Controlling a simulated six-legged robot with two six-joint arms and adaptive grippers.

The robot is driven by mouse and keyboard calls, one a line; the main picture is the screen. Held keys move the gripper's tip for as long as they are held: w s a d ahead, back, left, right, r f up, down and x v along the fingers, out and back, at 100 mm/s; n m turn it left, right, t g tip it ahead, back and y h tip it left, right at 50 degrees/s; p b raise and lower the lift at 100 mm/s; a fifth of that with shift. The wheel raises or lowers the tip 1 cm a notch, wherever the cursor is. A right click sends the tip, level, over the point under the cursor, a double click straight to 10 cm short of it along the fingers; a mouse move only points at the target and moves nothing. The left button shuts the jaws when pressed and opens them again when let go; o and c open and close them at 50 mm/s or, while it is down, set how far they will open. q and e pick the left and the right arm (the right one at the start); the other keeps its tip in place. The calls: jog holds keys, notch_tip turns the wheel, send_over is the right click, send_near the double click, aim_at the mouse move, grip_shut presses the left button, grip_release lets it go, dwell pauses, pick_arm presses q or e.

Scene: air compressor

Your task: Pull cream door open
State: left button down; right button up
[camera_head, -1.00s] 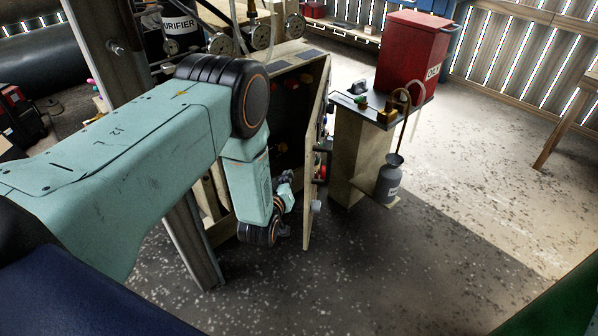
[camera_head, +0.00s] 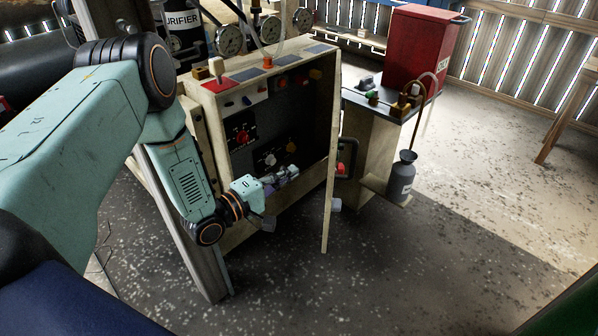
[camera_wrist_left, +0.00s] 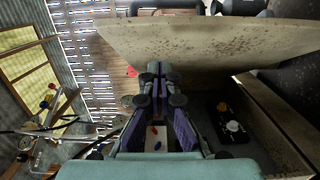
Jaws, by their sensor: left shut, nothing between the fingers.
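The cream door (camera_head: 331,165) stands open at the right side of the cream cabinet (camera_head: 232,230), seen nearly edge-on, with its black handle (camera_head: 346,156) on the outer side. My left gripper (camera_head: 292,172) is shut and empty in front of the cabinet opening, on the inner side of the door. In the left wrist view the gripper's fingertips (camera_wrist_left: 157,72) are together, and the door (camera_wrist_left: 210,40) spans the top as a broad speckled panel. I cannot tell whether the fingers touch it. My right gripper is not in view.
The cabinet holds dark panels with a red knob (camera_head: 242,137). Right of the door stand a small bench (camera_head: 365,150), a grey bottle (camera_head: 401,175) and a red bin (camera_head: 418,48). Gauges (camera_head: 229,38) stand behind the cabinet. The floor at front right is clear.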

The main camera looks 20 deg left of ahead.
aim_at(332, 161)
pick_arm(q)
jog(key=w+d+b, duration=0.3)
jog(key=w+d, duration=0.4)
jog(key=w, duration=0.2)
jog(key=shift+f, duration=0.15)
jog(key=shift+w+d, duration=0.1)
jog(key=shift+d, duration=0.2)
